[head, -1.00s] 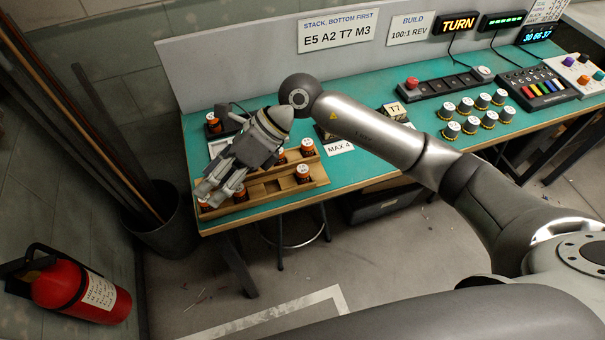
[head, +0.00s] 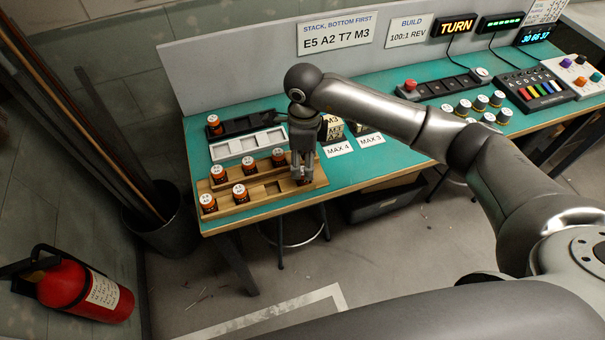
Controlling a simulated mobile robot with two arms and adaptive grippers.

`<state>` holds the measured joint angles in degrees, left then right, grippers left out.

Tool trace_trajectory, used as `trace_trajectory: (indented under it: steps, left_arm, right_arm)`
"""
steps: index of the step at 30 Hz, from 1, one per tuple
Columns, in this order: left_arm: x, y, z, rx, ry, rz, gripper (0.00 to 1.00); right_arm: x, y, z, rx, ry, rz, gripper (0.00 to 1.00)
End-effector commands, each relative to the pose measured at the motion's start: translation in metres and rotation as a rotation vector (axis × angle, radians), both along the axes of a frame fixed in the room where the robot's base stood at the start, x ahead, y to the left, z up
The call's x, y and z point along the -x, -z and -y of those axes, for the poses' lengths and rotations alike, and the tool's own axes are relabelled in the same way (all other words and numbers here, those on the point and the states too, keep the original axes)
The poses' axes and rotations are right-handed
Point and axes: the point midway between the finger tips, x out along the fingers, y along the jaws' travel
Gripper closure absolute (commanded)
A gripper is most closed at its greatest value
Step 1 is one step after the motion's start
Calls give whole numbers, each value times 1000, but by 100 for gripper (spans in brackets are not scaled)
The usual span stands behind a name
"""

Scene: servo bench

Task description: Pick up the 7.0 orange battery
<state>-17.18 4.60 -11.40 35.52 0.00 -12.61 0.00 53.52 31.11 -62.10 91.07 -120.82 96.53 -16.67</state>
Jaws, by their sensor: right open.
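Several orange batteries with white tops stand in a stepped wooden rack (head: 262,204) at the bench's left end. They include a back-left one (head: 218,173), a back-middle one (head: 278,157), a front-left one (head: 208,203) and a front-middle one (head: 240,193). Another orange battery (head: 303,181) shows at the rack's right end, partly hidden by my right gripper. The numbers on the tops are too small to read. My right gripper (head: 302,175) is open and points down with its fingers at this battery; I cannot tell whether they touch it. My left gripper is out of view.
A black tray (head: 250,124) with one orange battery (head: 214,125) and an empty white tray (head: 247,145) lie behind the rack. Labelled blocks (head: 333,129) stand close right of my gripper, with a MAX 4 card (head: 338,149) in front.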

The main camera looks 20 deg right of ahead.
Motion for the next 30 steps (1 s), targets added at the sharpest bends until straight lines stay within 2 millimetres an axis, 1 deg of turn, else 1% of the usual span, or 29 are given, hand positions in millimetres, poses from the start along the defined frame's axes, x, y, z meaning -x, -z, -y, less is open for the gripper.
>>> trace_trajectory:
  steps: [1, 4, 6, 9, 12, 18, 20, 30]
  left_arm:
    - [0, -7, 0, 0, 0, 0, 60]
    - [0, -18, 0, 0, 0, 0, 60]
    - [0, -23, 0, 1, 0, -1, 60]
    - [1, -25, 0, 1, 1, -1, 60]
    - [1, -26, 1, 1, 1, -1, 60]
    - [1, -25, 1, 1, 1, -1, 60]
    - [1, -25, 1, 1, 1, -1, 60]
    - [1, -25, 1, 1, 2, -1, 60]
  right_arm:
    - [2, 4, -1, 0, 0, -7, 46]
    - [4, 16, -3, 0, 2, -9, 46]
    - [4, 27, -4, 0, 0, -8, 46]
    - [3, 41, -3, 0, 2, -5, 46]
    - [3, 47, -3, -1, 0, -3, 46]
    - [2, 48, -3, -1, 0, -2, 46]
    - [2, 48, -3, -1, 0, -2, 52]
    - [2, 48, -3, -1, 0, -2, 96]
